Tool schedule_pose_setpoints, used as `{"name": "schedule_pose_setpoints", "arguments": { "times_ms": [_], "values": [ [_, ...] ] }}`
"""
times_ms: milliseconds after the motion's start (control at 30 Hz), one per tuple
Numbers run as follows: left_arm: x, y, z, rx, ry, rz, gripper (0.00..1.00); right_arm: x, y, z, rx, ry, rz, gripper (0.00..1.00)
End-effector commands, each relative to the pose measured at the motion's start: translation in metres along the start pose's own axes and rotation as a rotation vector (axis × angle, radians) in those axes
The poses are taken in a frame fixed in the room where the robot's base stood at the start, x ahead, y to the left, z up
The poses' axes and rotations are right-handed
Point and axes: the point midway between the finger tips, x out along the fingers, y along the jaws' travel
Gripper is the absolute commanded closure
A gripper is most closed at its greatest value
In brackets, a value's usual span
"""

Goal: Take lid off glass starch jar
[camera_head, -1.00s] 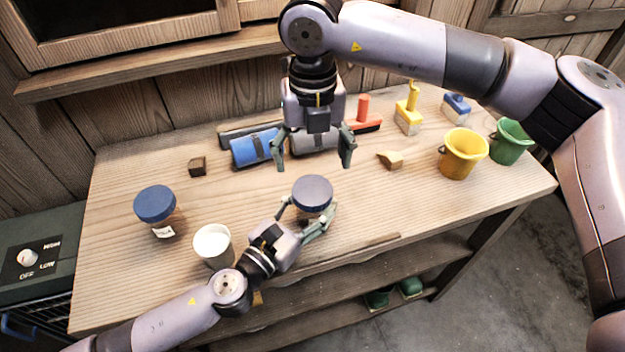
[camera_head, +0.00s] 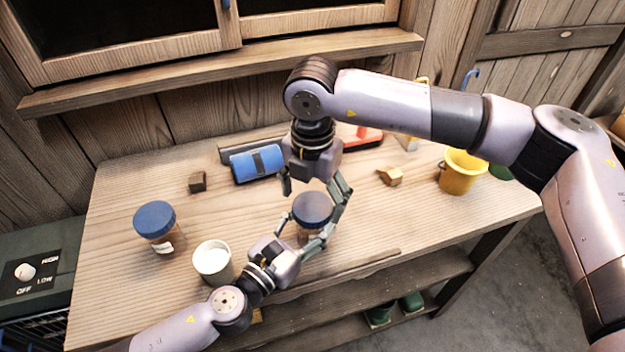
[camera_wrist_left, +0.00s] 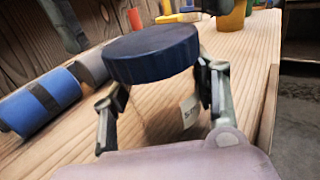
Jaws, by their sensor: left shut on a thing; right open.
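The glass starch jar (camera_head: 303,238) stands near the table's front edge with its round dark blue lid (camera_head: 312,207) on. In the left wrist view the lid (camera_wrist_left: 152,55) covers the top, and a white label (camera_wrist_left: 188,113) with partly readable letters shows below it. My left gripper (camera_head: 308,228) is shut on the jar, with a finger on either side below the lid, as the left wrist view (camera_wrist_left: 160,95) also shows. My right gripper (camera_head: 314,192) is open and points down, its fingers around and just above the lid. Whether they touch it I cannot tell.
A second blue-lidded jar (camera_head: 155,222) and a white cup (camera_head: 213,262) stand to the left. A blue roll (camera_head: 257,164), a small dark block (camera_head: 198,182), a yellow wedge (camera_head: 390,176) and a yellow bucket (camera_head: 462,172) are farther back. The table right of the jar is clear.

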Motion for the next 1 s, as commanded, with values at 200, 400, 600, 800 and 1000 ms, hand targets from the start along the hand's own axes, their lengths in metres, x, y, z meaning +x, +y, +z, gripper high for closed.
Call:
{"name": "schedule_pose_setpoints", "arguments": {
  "times_ms": [200, 400, 600, 800, 1000],
  "values": [
    [0.000, 0.000, 0.000, 0.000, 0.000, 0.000, 1.00, 0.015, 0.000, 0.000, -0.001, 0.000, 0.001, 0.21],
    [0.000, 0.000, 0.000, 0.000, 0.000, 0.000, 1.00, 0.016, 0.000, 0.000, -0.001, -0.001, 0.001, 0.21],
    [0.000, 0.000, 0.000, 0.000, 0.000, 0.000, 1.00, 0.016, 0.000, 0.000, -0.001, -0.001, 0.001, 0.30],
    [0.000, 0.000, 0.000, 0.000, 0.000, 0.000, 1.00, 0.016, 0.000, 0.000, -0.001, -0.001, 0.001, 0.44],
    [0.000, 0.000, 0.000, 0.000, 0.000, 0.000, 1.00, 0.016, 0.000, 0.000, -0.001, -0.001, 0.001, 0.57]
  ]
}}
